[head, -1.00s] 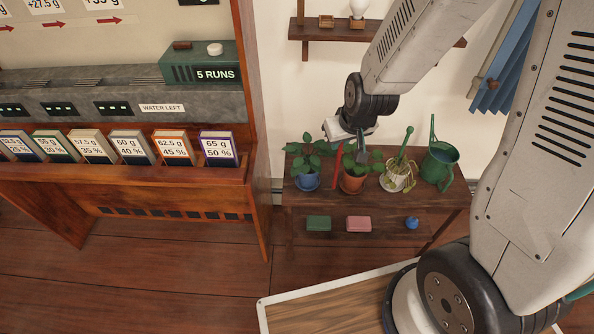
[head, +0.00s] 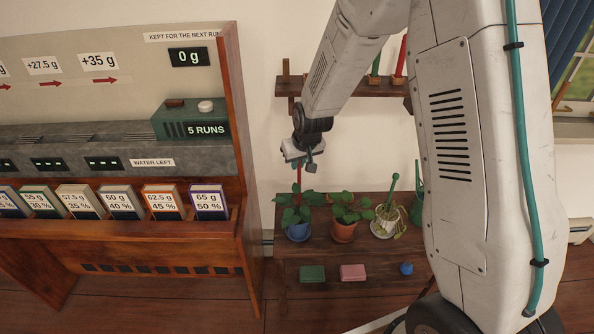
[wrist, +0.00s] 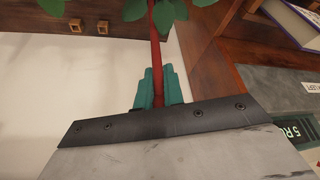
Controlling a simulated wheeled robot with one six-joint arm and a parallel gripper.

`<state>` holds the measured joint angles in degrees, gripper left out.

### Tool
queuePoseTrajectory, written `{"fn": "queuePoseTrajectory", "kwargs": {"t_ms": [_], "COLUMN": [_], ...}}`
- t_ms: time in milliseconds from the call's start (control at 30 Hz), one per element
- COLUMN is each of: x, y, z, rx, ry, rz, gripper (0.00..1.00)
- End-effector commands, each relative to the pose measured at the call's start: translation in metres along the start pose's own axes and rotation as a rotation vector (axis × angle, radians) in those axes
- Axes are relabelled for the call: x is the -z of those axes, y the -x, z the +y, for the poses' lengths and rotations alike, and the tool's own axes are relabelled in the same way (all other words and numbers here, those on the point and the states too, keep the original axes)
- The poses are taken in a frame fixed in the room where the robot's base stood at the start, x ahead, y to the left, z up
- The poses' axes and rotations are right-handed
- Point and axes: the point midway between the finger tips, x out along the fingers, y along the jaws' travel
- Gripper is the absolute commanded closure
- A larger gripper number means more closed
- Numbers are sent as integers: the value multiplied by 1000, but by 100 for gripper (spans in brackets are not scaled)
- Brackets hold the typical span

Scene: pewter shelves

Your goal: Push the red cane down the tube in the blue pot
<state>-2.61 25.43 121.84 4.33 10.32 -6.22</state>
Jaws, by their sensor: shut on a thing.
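My gripper (head: 301,163) is above the plant in the blue pot (head: 298,232), at the left end of the plant table. It is shut on the red cane (head: 299,178), which stands about upright below it. In the wrist view, the teal fingertips (wrist: 159,80) close around the red cane (wrist: 155,45), which runs on into green leaves. The cane's lower end is hidden by the leaves. The tube cannot be made out in either view, so I cannot tell whether the cane is in it.
A wooden cabinet (head: 238,150) rises on the left. A wall shelf (head: 345,87) is above.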

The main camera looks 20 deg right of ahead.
Motion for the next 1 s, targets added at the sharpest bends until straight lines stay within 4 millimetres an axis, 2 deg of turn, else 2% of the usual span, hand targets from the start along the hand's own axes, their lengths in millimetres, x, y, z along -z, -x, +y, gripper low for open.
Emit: {"fn": "queuePoseTrajectory", "kwargs": {"t_ms": [67,300,667,700,767,1000], "x": [7,-8,-10,-9,-9,-9], "y": [-4,-35,-38,-38,-38,-38], "z": [0,0,0,0,0,0], "rx": [0,0,0,0,0,0], "ry": [1,0,1,1,1,1], "rz": [1,-1,-1,0,0,0], "gripper": [100,100,100,82,69,69]}}
